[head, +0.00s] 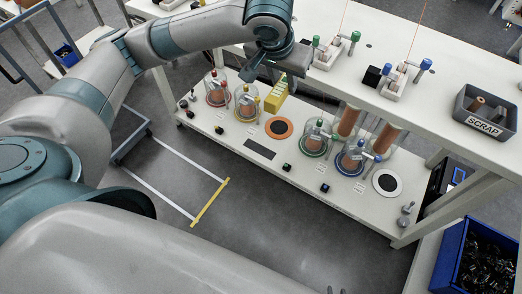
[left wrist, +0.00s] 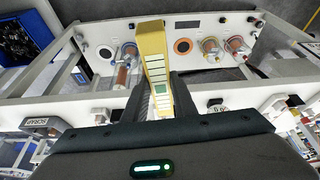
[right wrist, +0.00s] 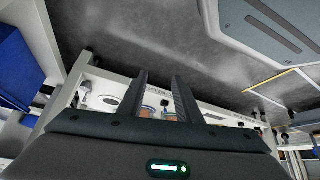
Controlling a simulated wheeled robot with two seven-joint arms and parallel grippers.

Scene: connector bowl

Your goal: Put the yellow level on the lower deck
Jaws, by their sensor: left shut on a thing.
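The yellow level (head: 274,98) is in my left gripper (head: 281,78), seen in the head view over the back edge of the white lower deck (head: 378,207). In the left wrist view the level (left wrist: 152,45) stands out between the two dark fingers (left wrist: 160,95), with pale windows along its side. The gripper hides part of it, and I cannot tell its height above the deck. My right gripper (right wrist: 166,98) is open in the right wrist view, with nothing between its fingers.
Glass domes with red (head: 216,88), yellow (head: 247,102), green (head: 315,138) and blue (head: 351,157) fittings stand on the lower deck. An orange ring (head: 268,127) lies between them. A grey scrap bin (head: 487,112) sits on the upper deck; a blue crate (head: 450,255) stands at lower right.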

